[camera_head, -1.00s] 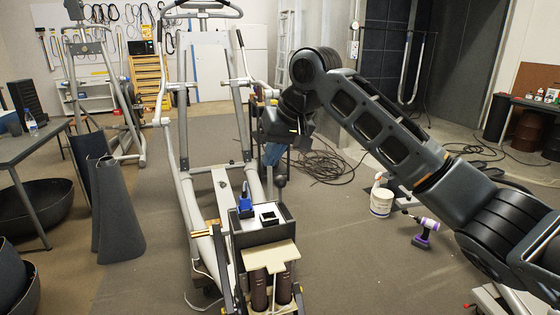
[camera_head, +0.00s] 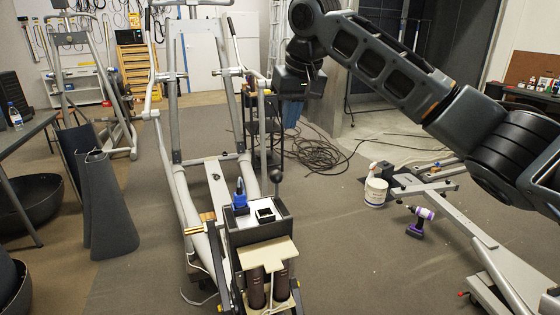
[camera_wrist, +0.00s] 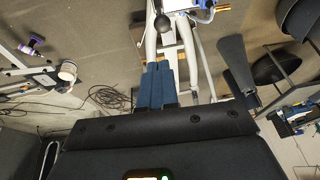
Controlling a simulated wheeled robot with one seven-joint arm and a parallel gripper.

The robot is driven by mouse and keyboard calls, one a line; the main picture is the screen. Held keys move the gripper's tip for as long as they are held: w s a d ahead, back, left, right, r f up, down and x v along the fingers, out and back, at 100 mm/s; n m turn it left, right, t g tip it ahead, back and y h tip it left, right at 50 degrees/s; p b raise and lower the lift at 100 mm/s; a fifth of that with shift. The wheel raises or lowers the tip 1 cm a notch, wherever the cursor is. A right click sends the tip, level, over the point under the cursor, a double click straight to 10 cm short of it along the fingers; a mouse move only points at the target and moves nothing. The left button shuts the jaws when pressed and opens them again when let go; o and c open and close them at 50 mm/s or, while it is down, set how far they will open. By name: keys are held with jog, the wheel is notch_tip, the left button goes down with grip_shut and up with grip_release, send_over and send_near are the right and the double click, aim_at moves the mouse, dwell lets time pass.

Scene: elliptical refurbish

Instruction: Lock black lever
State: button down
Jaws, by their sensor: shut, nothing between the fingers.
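The black lever (camera_head: 276,176) has a round black ball on its end and stands upright at the right side of the elliptical machine (camera_head: 222,187), beside its black box. In the wrist view the black ball (camera_wrist: 163,24) shows near the top middle. My gripper (camera_head: 291,122) has blue fingers pointing down and is above the lever in the head picture, apart from it. In the wrist view my blue fingers (camera_wrist: 158,66) are together and empty, with a gap between their tips and the ball. The lower part of the lever is partly hidden by the box.
A black box (camera_head: 258,227) with a blue item sits on the machine's near end. Black cable (camera_head: 318,153) lies behind. Dark rolled mats (camera_head: 108,210) stand at left.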

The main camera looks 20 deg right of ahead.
jog(key=p, duration=0.1)
send_near(280, 174)
jog(key=w+f, duration=0.1)
jog(key=f, duration=0.1)
jog(key=w+f, duration=0.2)
jog(key=shift+w+a+f, duration=0.1)
jog(key=shift+a+f, duration=0.05)
jog(key=shift+f, duration=0.15)
jog(key=shift+a+f, duration=0.1)
jog(key=shift+f, duration=0.5)
jog(key=shift+w+a+p, duration=0.1)
jog(key=shift+a+p, duration=0.05)
jog(key=shift+p, duration=0.4)
jog(key=shift+w+a+p, duration=0.1)
jog(key=shift+p, duration=0.2)
jog(key=shift+f+p, duration=0.25)
jog(key=shift+p, duration=0.15)
jog(key=shift+f+p, duration=0.5)
jog(key=shift+f, duration=0.1)
jog(key=shift+d+f, duration=0.3)
jog(key=shift+f, duration=0.45)
